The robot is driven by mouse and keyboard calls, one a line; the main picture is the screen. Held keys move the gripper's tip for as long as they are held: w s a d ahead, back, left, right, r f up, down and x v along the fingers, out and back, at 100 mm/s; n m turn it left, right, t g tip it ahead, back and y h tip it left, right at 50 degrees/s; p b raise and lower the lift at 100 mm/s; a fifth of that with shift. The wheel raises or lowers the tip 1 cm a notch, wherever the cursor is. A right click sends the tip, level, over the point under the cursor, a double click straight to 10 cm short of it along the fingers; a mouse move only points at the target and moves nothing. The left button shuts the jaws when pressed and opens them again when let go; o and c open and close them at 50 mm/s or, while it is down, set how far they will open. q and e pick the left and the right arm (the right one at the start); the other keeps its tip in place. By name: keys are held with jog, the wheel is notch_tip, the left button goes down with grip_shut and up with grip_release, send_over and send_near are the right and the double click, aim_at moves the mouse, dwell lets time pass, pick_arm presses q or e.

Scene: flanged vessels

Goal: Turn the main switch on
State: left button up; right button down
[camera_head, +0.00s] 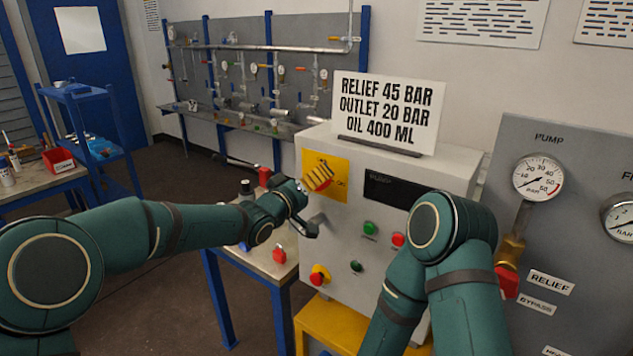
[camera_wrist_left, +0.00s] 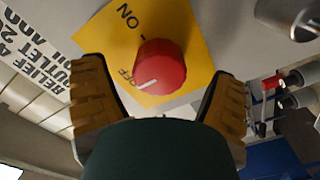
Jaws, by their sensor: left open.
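The main switch is a red round knob (camera_wrist_left: 160,66) on a yellow plate marked ON and OFF (camera_wrist_left: 195,30). Its white mark points to the OFF side in the left wrist view. In the head view the yellow plate (camera_head: 341,166) is on the upper left of the pump cabinet's front, and my gripper hides most of the knob. My left gripper (camera_head: 314,203) is open in front of the plate. In the left wrist view its two tan-padded fingers (camera_wrist_left: 160,100) stand on either side of the knob, apart from it. My right gripper is out of view.
The cabinet (camera_head: 340,245) also carries a green button (camera_head: 369,229), a red button (camera_head: 398,240) and a red knob on yellow (camera_head: 319,276). A sign (camera_head: 388,112) stands on top. A gauge panel (camera_head: 570,240) is at right, a small table (camera_head: 262,262) at left.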

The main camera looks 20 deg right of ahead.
pick_arm(q)
jog(key=shift+w+d, duration=0.4)
jog(key=shift+d, duration=0.1)
jog(key=c, duration=1.2)
